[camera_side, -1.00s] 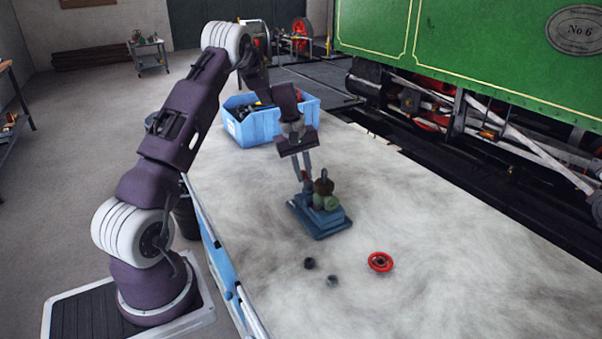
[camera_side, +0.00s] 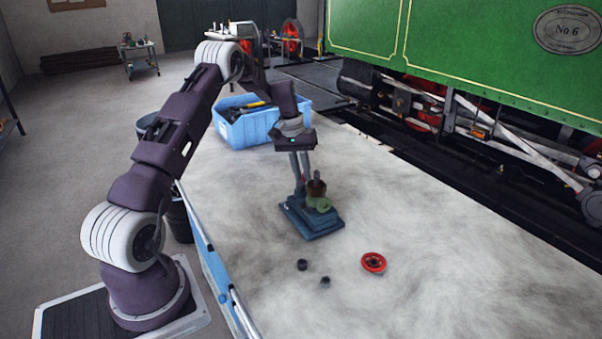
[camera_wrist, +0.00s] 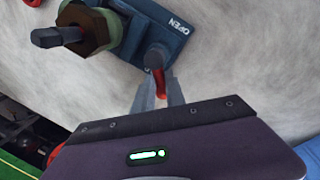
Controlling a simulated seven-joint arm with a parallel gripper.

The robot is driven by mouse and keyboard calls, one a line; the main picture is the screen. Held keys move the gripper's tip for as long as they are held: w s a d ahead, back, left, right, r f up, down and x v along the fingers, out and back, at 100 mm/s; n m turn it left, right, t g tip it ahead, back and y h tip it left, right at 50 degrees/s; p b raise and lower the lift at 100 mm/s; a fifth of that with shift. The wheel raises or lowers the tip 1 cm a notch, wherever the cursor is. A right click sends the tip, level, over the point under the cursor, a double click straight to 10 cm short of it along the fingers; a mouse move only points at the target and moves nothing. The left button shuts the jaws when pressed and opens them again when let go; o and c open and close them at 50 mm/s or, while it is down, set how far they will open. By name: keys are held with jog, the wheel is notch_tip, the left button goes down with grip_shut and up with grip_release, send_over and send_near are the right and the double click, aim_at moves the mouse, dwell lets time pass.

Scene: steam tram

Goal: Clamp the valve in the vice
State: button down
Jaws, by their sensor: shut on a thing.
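The blue vice (camera_side: 318,228) stands on the pale bench top; its plate, marked OPEN, shows in the wrist view (camera_wrist: 177,38). The valve, a green body (camera_side: 318,204) with a brown hexagonal part and a dark upright stem, sits upright at the vice; it also shows in the wrist view (camera_wrist: 92,27). I cannot tell how tightly the jaws hold it. My gripper (camera_side: 298,190) is at the vice's far left side. Its fingers (camera_wrist: 158,92) are shut on the vice's red lever (camera_wrist: 157,82), beside the plate. The fingers partly hide the lever.
A red handwheel (camera_side: 373,263) and two small dark nuts (camera_side: 302,265) (camera_side: 325,281) lie on the bench in front of the vice. A blue crate (camera_side: 262,127) of tools stands behind. The bench to the right is clear. A green locomotive (camera_side: 470,45) stands beyond.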

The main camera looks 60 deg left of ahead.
jog(key=shift+w+a, duration=0.1)
jog(key=shift+a, duration=0.1)
jog(key=c, duration=1.5)
grip_release()
jog(key=shift+o, duration=0.6)
jog(key=shift+d, duration=0.1)
jog(key=shift+r, duration=0.1)
notch_tip(320, 180, up, 7)
jog(key=a, duration=0.1)
jog(key=shift+s, duration=0.45)
